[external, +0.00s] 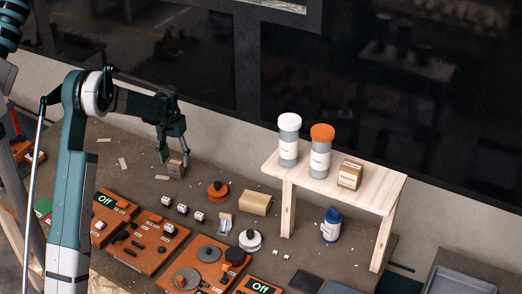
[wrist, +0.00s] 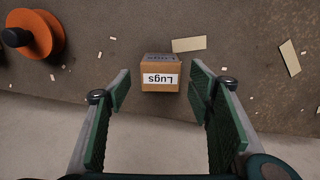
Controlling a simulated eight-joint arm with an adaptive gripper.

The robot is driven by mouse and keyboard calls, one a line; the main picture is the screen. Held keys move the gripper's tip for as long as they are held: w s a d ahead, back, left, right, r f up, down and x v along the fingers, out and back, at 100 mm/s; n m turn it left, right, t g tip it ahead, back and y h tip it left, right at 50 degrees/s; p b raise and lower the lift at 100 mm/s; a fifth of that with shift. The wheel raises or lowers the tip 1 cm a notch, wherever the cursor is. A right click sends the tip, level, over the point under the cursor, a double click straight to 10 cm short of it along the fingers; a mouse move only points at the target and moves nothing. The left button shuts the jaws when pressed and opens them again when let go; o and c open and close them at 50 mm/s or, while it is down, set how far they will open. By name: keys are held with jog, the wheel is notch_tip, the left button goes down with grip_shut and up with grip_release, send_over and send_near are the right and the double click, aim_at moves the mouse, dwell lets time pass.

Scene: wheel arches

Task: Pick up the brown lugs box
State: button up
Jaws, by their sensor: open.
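The brown lugs box (external: 176,168) sits on the dark workbench, just below my gripper in the external view. In the wrist view the box (wrist: 160,66) shows a white label reading "Lugs", upside down, and lies between and slightly beyond the two fingertips. My gripper (external: 174,152) is open and empty; in the wrist view its green finger pads (wrist: 160,98) stand on either side of the box with gaps. Whether a finger touches the box cannot be told from the external view, but the wrist view shows it apart.
A wooden shelf (external: 375,194) holds two jars and another small brown box (external: 349,174). An orange spool (wrist: 35,35) lies left of the lugs box in the wrist view. Flat tan pieces lie near the box.

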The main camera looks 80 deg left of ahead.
aim_at(175, 162)
jog(key=shift+f+b, duration=0.3)
jog(key=shift+f, duration=2.3)
jog(key=c, duration=1)
